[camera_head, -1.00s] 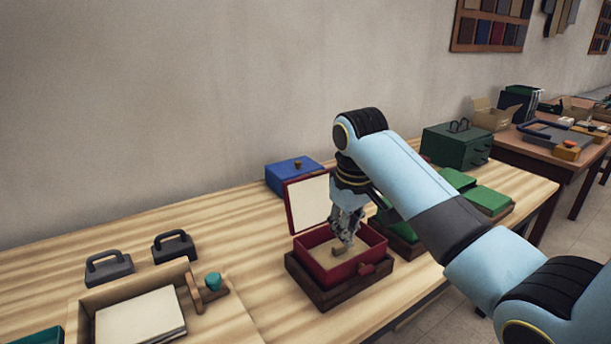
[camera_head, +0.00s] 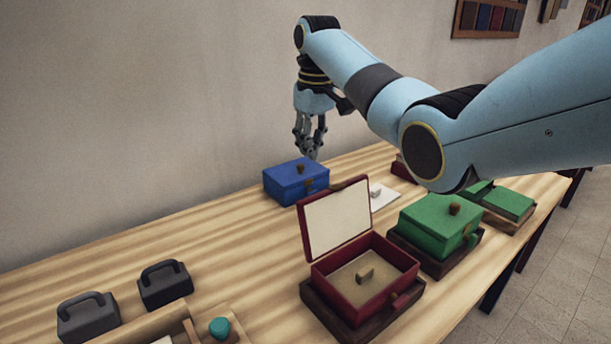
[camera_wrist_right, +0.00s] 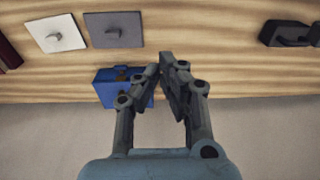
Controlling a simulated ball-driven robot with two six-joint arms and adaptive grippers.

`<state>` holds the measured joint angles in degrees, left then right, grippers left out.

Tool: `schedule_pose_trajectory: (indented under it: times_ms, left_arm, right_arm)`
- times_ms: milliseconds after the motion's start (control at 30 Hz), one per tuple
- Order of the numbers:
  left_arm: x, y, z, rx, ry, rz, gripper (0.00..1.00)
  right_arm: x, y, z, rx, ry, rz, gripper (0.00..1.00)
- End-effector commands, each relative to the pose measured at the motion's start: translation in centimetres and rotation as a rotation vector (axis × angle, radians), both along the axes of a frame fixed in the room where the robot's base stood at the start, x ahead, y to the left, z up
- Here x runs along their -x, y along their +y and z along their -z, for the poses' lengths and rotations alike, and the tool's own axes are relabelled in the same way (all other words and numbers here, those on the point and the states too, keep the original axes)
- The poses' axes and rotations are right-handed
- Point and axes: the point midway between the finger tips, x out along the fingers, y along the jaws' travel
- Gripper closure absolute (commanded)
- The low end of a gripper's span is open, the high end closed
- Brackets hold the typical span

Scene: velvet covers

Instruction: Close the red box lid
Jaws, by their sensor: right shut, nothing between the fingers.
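The red box (camera_head: 366,278) stands on a dark wooden base in the head view. Its lid (camera_head: 336,220) is open, tilted up at the back with its pale lining facing forward. My right gripper (camera_head: 311,155) is shut and empty, raised above and just behind the blue box (camera_head: 296,182), back left of the red box. The right wrist view shows its fingertips (camera_wrist_right: 165,62) together, beside the blue box (camera_wrist_right: 112,88). My left gripper is not in view.
A green box (camera_head: 437,226) stands right of the red box, close to it. A white plate with a knob (camera_head: 378,196) lies behind the red lid. Two grey handled weights (camera_head: 164,284) stand at the left.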

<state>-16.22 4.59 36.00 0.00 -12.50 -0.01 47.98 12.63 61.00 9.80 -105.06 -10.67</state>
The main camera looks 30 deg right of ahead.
Motion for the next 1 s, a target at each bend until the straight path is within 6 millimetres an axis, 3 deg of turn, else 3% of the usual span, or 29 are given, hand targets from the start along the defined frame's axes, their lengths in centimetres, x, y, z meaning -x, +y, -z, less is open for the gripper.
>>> schedule_pose_trajectory:
  times_ms: [167, 433, 667, 833, 1000]
  left_arm:
    - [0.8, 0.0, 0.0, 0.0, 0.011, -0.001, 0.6]
    - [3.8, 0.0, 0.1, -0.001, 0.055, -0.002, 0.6]
    - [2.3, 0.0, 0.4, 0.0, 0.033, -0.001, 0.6]
    - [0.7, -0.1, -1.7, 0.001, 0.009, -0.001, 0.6]
    - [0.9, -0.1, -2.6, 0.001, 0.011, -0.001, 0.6]
  right_arm:
    - [-0.1, 0.0, 1.1, -0.001, 0.003, 0.0, 1.0]
    - [-0.4, 0.1, 6.1, -0.001, 0.004, 0.0, 1.0]
    - [-0.7, 0.1, 10.1, -0.001, 0.003, 0.001, 1.0]
    - [1.1, -0.1, 9.1, 0.001, -0.001, -0.001, 1.0]
    - [2.6, -0.3, 8.8, 0.001, -0.001, 0.0, 1.0]
